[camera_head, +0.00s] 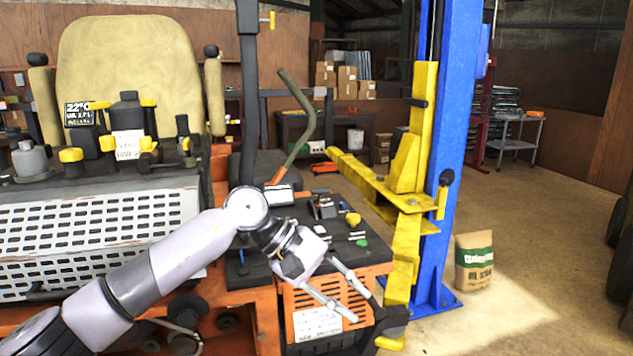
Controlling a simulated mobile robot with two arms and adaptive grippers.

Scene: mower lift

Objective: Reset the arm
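My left arm (150,275) comes in from the lower left, bent at the elbow. My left gripper (345,296) is in front of the mower's orange side panel, its two fingers spread apart with nothing between them. It points right and downward. The orange mower (232,308) fills the left half, with a tan seat (128,62) and a perforated light grey panel (95,235). My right arm and gripper do not show.
The yellow lift arm (375,185) and blue lift post (452,130) stand right of my gripper. A paper sack (473,262) stands on the floor beyond the post. A dark side console (330,225) with knobs lies behind my gripper. The floor at right is mostly clear.

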